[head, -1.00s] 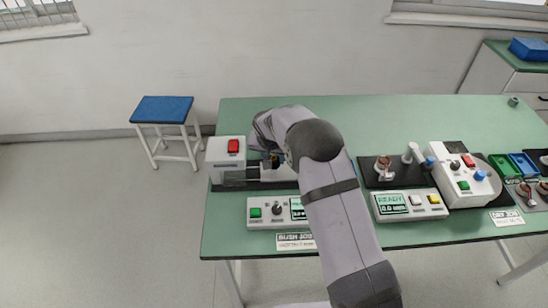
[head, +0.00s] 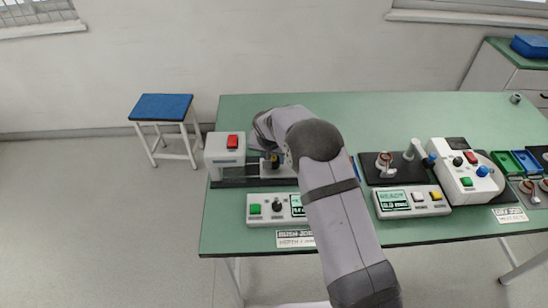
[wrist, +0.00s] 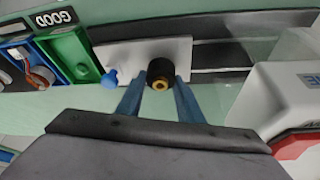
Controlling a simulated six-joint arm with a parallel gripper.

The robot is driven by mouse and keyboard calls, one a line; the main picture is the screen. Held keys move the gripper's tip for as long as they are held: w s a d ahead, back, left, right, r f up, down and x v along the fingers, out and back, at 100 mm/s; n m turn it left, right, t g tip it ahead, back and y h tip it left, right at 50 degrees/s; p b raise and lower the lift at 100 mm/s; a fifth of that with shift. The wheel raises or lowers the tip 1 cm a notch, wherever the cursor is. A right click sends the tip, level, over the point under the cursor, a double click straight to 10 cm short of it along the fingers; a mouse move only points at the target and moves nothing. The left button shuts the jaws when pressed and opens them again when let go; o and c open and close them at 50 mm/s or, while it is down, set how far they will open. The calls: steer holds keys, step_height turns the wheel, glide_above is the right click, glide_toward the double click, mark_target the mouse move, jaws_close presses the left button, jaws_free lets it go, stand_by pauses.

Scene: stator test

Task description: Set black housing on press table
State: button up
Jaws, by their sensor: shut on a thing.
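My gripper (wrist: 160,97) has its two blue fingers shut on the black housing (wrist: 154,70), a short dark cylinder with a brass-coloured centre. In the wrist view the housing overlaps the near part of a pale grey plate (wrist: 118,57), which looks like the press table. I cannot tell whether the housing touches the plate. In the head view my arm hides most of this area. The white press body (head: 225,158) with a red button stands just left of my gripper (head: 274,161); it also shows at the right of the wrist view (wrist: 285,95).
A control box (head: 268,209) stands in front of the press. A black fixture board (head: 375,175), a display box (head: 408,203) and a white tester (head: 470,180) stand to the right. Green and blue bins (wrist: 72,55) lie left of the plate. The green table (head: 420,115) is clear at the back.

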steer(key=shift+f+b, duration=0.35)
steer(key=shift+b, duration=0.15)
stand_by(0.4)
steer(key=o, duration=1.1)
steer(key=shift+o, duration=0.2)
steer(key=b+v, duration=0.2)
steer(key=v, duration=0.5)
steer(key=shift+r, duration=0.15)
steer(key=shift+s, duration=0.1)
